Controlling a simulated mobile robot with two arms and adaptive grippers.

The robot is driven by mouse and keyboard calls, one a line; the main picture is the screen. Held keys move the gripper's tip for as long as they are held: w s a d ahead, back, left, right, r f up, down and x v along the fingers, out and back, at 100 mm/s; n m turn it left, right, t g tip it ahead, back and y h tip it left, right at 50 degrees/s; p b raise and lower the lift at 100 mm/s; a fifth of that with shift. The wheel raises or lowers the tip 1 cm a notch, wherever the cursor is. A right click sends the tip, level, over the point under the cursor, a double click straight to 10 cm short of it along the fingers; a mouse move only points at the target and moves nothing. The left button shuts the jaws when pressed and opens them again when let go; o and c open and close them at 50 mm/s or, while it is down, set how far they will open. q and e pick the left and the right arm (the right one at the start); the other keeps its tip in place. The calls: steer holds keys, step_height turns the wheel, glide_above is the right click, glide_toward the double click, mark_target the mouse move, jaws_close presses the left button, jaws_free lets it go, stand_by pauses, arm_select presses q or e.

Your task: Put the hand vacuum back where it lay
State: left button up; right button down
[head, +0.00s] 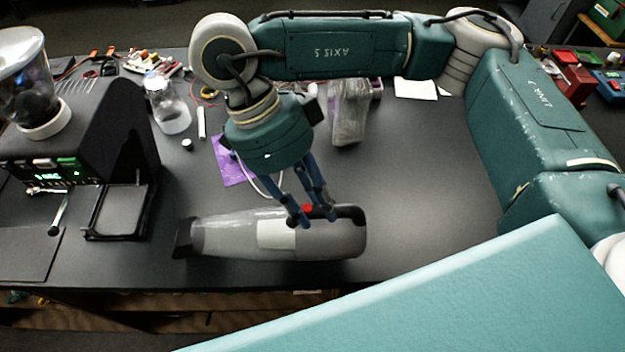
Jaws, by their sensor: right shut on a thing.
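The hand vacuum (220,236) is a grey cylinder with a dark nozzle at its left end, a pale label on its side and a black handle with a red button on top. It lies lengthwise at the front edge of the dark table (430,205), on the surface or just above it; I cannot tell which. My right gripper (312,218) points down from above and is shut on the vacuum's handle near the red button. My left gripper is not in the head view.
A brewer (85,130) with a glass hopper stands at the left. Red boxes (575,80) sit at the far right. The table right of the vacuum is clear.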

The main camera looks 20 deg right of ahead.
mark_target(313, 221)
steer(key=shift+f+p, duration=0.7)
steer(key=shift+f, duration=1.7)
steer(key=c, duration=1.4)
jaws_free()
steer(key=shift+o, duration=0.2)
steer(key=shift+s, duration=0.1)
